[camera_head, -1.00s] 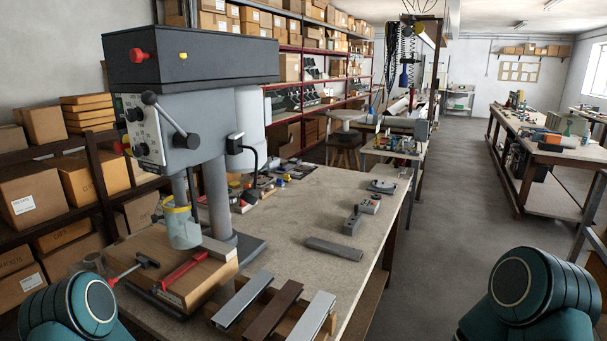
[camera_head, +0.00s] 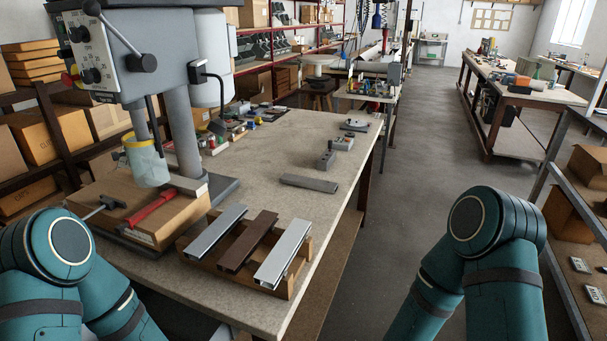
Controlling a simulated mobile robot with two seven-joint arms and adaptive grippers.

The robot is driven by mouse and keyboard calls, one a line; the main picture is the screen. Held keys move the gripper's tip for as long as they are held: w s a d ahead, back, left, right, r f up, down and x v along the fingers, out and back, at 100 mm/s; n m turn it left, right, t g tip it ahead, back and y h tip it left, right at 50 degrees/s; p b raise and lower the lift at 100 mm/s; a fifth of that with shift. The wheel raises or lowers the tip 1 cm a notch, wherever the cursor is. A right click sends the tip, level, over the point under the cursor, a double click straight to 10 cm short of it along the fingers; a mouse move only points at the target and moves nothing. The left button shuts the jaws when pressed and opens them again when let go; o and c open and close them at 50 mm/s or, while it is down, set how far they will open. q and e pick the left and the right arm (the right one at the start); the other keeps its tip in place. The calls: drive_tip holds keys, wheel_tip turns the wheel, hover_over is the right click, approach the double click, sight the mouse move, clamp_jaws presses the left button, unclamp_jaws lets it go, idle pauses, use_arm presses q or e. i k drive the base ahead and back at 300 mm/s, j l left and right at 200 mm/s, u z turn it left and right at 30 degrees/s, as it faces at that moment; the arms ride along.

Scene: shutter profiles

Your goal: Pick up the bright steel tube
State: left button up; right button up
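Three long profiles lie side by side on a wooden rack near the table's front edge. The left one (camera_head: 217,233) is silver-grey, the middle one (camera_head: 248,240) is dark brown, and the right one (camera_head: 284,253) is the palest, a bright silver. A duller grey bar (camera_head: 309,184) lies flat on the table behind them. I cannot tell for sure which one is the bright steel tube; the silver pieces on the rack look closest. Neither gripper is in view. Only teal links of my arms show, at the lower left and lower right.
The rack (camera_head: 266,282) stands on the worktable (camera_head: 265,161). A drill press (camera_head: 182,130) with a wooden block (camera_head: 170,218) and red-handled tool stands to its left. Small grey blocks (camera_head: 327,160) lie farther back. Shelving with boxes (camera_head: 580,215) is at the right. The table's middle is mostly clear.

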sight(314, 184)
drive_tip(key=i+l, duration=0.1)
drive_tip(key=l, duration=1.3)
drive_tip(key=i+l, duration=0.3)
drive_tip(key=l, duration=0.15)
drive_tip(key=i+l, duration=0.25)
drive_tip(key=l, duration=0.2)
drive_tip(key=i+u, duration=0.05)
